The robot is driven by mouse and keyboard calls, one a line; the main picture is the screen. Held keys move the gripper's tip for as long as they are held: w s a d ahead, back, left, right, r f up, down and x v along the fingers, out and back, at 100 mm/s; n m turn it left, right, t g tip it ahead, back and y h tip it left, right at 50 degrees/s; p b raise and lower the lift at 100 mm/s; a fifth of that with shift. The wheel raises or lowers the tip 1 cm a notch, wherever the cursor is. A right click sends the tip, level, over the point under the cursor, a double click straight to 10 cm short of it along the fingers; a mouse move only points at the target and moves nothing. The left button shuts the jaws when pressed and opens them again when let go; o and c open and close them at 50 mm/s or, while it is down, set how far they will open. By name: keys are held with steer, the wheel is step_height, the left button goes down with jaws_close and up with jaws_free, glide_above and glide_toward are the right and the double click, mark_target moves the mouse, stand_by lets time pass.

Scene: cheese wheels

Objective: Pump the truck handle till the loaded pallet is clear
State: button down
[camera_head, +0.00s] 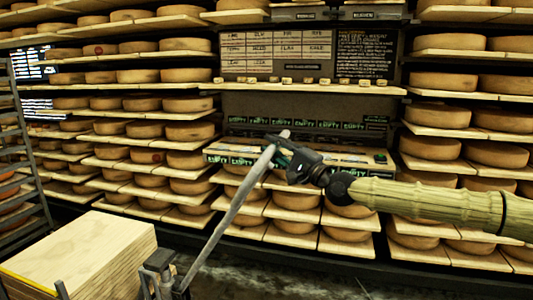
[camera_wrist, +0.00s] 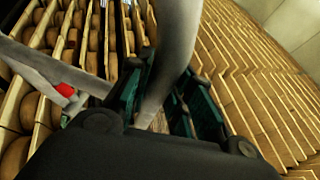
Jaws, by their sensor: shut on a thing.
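The truck handle (camera_head: 226,222) is a grey bar that slants up and to the right from the truck's dark metal base (camera_head: 160,264) at the bottom of the head view. My gripper (camera_head: 281,153) is shut on the handle near its upper end. In the wrist view the grey handle (camera_wrist: 178,50) runs between the two green-lined fingers of my gripper (camera_wrist: 160,95). A grey bar with a red part (camera_wrist: 64,90) shows at the left there. The pallet load, a stack of pale boards (camera_head: 85,250), is at the lower left. Its underside is out of view, so its clearance from the floor cannot be told.
Shelves of cheese wheels (camera_head: 186,103) fill the back and both sides. A board with cards (camera_head: 275,52) and a ledge with small blocks (camera_head: 300,88) stand in the middle. A dark rack (camera_head: 22,140) is at the left edge. Some dark floor shows at the bottom centre.

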steer(key=s+d+f+t+b, duration=0.1)
steer(key=s+d+f+b, duration=0.1)
steer(key=d+f+b, duration=0.3)
steer(key=s+d+f+m+t+y+b, duration=0.1)
steer(key=s+d+f+b, duration=0.1)
steer(key=d+f+b, duration=0.3)
steer(key=d+b, duration=0.3)
steer(key=b, duration=0.2)
steer(key=shift+s+f, duration=0.35)
steer(key=shift+d, duration=0.15)
steer(key=c, duration=1.3)
jaws_free()
steer(key=shift+o, duration=0.2)
steer(key=shift+s, duration=0.1)
steer(key=v, duration=1.2)
steer(key=shift+f, duration=0.1)
